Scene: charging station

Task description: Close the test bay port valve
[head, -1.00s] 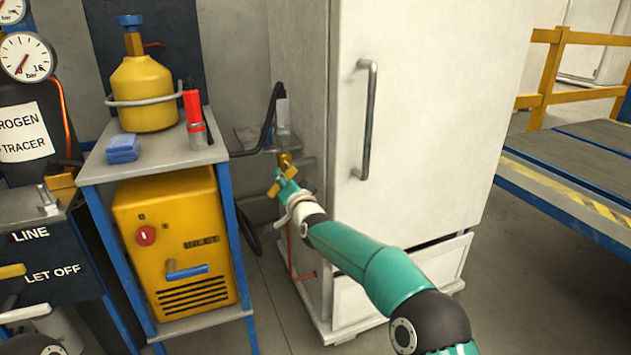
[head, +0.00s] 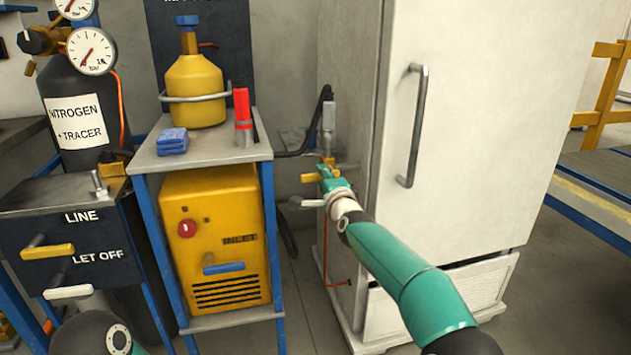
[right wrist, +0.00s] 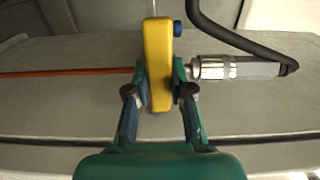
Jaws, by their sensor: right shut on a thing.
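The test bay port valve has a yellow lever (head: 312,177) on brass fittings (head: 326,162), low beside the white cabinet's left side in the head view. My right gripper (head: 329,180) is at this valve. In the right wrist view the yellow lever (right wrist: 158,50) stands upright between the two fingers of my right gripper (right wrist: 160,90), which is shut on it. The lever's far end is beyond the fingertips. A silver coupling (right wrist: 214,68) with a black hose sits just right of it. The gripper partly hides the valve body. My left gripper is not in view.
A white cabinet (head: 470,110) stands right of the valve. A blue-framed cart (head: 150,158) with a yellow cylinder (head: 195,90) stands left. A black hose (head: 315,125) runs between them. A nitrogen bottle (head: 85,125) and line panel (head: 70,235) are farther left.

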